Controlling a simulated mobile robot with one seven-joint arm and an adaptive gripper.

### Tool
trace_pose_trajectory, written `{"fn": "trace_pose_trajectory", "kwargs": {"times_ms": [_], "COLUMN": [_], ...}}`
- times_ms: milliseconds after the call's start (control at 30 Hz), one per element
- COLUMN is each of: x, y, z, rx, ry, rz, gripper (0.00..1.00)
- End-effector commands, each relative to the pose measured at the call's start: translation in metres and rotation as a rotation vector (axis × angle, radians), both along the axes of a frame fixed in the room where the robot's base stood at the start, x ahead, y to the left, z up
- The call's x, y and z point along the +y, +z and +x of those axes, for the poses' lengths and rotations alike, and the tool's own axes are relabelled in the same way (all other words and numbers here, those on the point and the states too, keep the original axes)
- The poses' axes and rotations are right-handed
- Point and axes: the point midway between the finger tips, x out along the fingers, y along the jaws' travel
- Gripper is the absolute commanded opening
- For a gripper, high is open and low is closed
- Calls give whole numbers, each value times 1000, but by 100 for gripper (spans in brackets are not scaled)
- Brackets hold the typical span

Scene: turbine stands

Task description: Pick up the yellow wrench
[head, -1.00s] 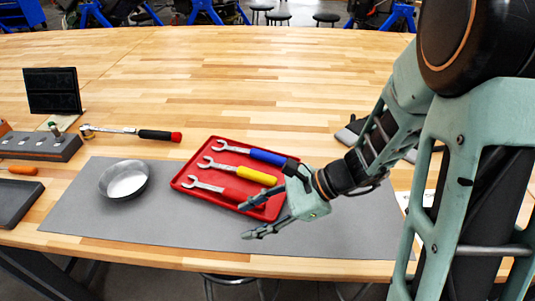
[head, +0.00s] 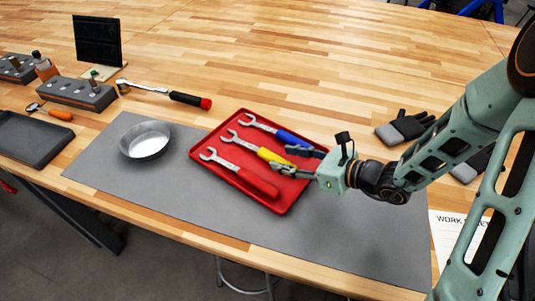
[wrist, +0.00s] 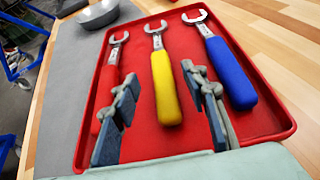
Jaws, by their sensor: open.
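The yellow wrench (wrist: 165,85) lies in the red tray (wrist: 150,145), between the red wrench (wrist: 110,85) and the blue wrench (wrist: 228,70). In the head view the yellow wrench (head: 252,147) shows its open-ended steel jaw at the left, and its handle end is partly hidden by my gripper. My gripper (head: 300,161) is over the right part of the tray, open and empty. In the wrist view its two fingers (wrist: 164,98) stand apart, one on each side of the yellow handle. I cannot tell the exact height of the fingertips above the tray.
A metal bowl (head: 146,140) stands on the grey mat (head: 130,185) left of the tray. A ratchet (head: 165,93) lies behind it. Black gloves (head: 405,127) lie at the right. The back of the wooden table (head: 290,60) is clear.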

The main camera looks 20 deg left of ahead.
Motion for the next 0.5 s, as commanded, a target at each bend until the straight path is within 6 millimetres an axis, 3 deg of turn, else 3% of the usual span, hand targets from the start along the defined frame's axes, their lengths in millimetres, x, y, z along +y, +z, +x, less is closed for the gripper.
{"fn": "trace_pose_trajectory", "kwargs": {"times_ms": [500], "x": [51], "y": [-22], "z": [11], "rx": [0], "ry": [2], "rz": [0], "gripper": [41]}}
